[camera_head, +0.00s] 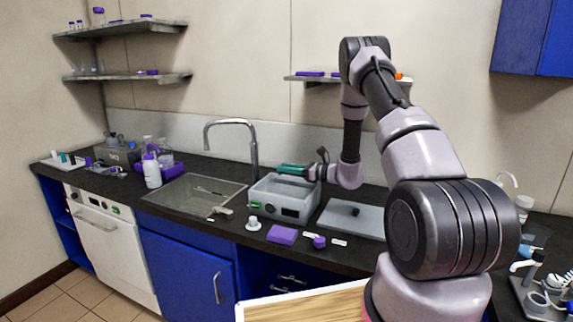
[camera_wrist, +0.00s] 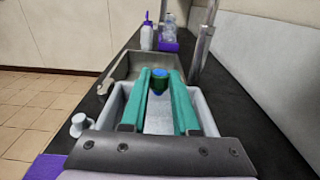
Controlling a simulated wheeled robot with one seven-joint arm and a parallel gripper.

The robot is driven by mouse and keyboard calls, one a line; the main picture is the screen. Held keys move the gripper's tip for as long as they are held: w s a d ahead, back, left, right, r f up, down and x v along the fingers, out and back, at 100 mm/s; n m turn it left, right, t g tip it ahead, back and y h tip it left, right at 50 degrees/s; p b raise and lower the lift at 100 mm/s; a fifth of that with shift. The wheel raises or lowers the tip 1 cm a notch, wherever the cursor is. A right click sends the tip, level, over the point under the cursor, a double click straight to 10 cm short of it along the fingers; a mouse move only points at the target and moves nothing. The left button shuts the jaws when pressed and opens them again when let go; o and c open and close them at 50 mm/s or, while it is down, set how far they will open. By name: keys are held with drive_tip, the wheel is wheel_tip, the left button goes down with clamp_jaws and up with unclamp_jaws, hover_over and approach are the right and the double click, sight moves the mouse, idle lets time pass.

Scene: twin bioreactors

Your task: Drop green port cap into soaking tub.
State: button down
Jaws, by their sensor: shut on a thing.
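My gripper (camera_head: 283,168) is above the open soaking tub (camera_head: 268,205), a pale grey box with a dark panel on its front. In the wrist view my gripper (camera_wrist: 158,76) has its two teal fingers shut on the green port cap (camera_wrist: 158,85), a small dark green piece with a blue top. The cap is between the fingertips, over the soaking tub (camera_wrist: 108,108), and apart from its floor as far as I can tell. In the head view the cap is too small to tell from the fingers.
A sink (camera_head: 190,192) with a tall faucet (camera_head: 253,150) adjoins the tub on the left. A grey lid with a black knob (camera_head: 355,212) lies to its right. A white stopper (camera_head: 253,224) and a purple block (camera_head: 282,235) are in front. A white bottle (camera_head: 152,172) stands beyond the sink.

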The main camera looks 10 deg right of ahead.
drive_tip(key=c, duration=0.6)
unclamp_jaws()
drive_tip(key=shift+d, duration=0.1)
drive_tip(key=v, duration=1)
drive_tip(key=shift+s+d, duration=0.25)
